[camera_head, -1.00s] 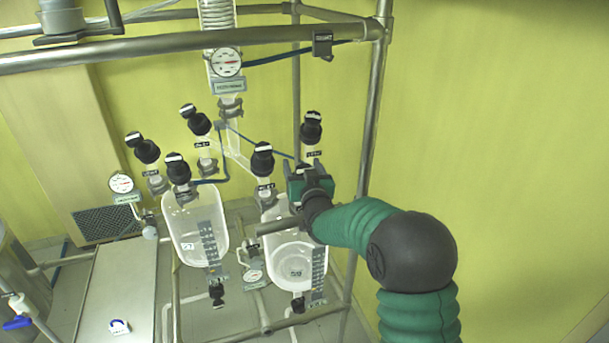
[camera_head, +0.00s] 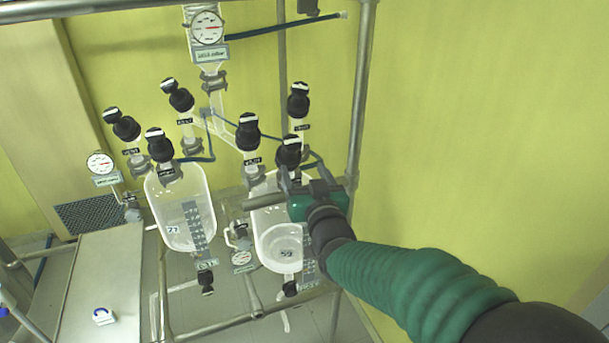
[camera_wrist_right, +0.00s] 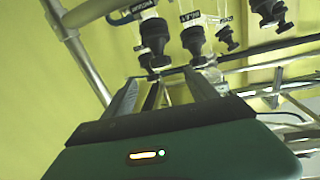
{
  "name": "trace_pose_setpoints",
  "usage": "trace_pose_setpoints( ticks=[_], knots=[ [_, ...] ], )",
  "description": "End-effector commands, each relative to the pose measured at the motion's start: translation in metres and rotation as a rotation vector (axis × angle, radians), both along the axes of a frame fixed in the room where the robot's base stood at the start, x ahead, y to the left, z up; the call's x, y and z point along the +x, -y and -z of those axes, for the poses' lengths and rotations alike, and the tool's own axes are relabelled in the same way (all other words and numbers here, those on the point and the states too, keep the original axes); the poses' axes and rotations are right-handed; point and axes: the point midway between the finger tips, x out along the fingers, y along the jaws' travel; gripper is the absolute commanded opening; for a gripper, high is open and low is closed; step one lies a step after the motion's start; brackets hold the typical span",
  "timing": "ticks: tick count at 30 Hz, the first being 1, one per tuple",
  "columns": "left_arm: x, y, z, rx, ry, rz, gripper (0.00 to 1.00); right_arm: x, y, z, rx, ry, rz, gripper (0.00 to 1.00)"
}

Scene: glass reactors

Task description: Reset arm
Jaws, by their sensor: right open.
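My right arm comes in from the lower right in the head view, and its green gripper (camera_head: 304,176) is in front of the right glass vessel (camera_head: 276,243). In the right wrist view, the two grey fingers of this gripper (camera_wrist_right: 162,80) stand apart with nothing held between them. A black-capped valve (camera_head: 289,152) is just above the fingertips in the head view; I cannot tell whether they touch. The gripper hides part of the valve's stem and the right vessel's top. My left gripper is not in view.
A left glass vessel (camera_head: 182,212), several black-capped valves and a round gauge (camera_head: 208,28) hang on a metal pipe frame (camera_head: 361,110). A grey bench (camera_head: 92,290) stands at lower left. Open room lies before the yellow wall (camera_head: 480,130) on the right.

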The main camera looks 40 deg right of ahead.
Motion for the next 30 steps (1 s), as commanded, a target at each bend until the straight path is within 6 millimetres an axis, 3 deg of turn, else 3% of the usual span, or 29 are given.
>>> trace_pose_setpoints(
  ticks=[6,8,11,14,18,21,25,27,30],
  knots=[
    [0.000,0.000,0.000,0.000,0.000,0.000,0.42,0.000,0.000,0.001,0.001,-0.002,-0.001,0.67],
    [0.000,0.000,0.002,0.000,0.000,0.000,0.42,0.001,-0.004,0.010,0.008,-0.025,-0.010,0.67],
    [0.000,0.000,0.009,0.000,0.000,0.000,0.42,0.001,-0.022,0.052,0.042,-0.143,-0.053,0.67],
    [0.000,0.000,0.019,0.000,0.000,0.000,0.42,-0.009,-0.057,0.127,0.094,-0.366,-0.130,0.67],
    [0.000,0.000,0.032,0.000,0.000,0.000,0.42,-0.057,-0.111,0.234,0.154,-0.742,-0.245,0.67],
    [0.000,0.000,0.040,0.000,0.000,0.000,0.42,-0.108,-0.139,0.291,0.174,-0.998,-0.308,0.67],
    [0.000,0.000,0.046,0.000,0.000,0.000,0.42,-0.164,-0.158,0.330,0.180,-1.235,-0.355,0.67],
    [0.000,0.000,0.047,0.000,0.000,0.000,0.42,-0.181,-0.161,0.338,0.180,-1.302,-0.365,0.67],
    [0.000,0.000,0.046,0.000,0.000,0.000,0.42,-0.189,-0.163,0.340,0.180,-1.334,-0.368,0.67]
  ],
)
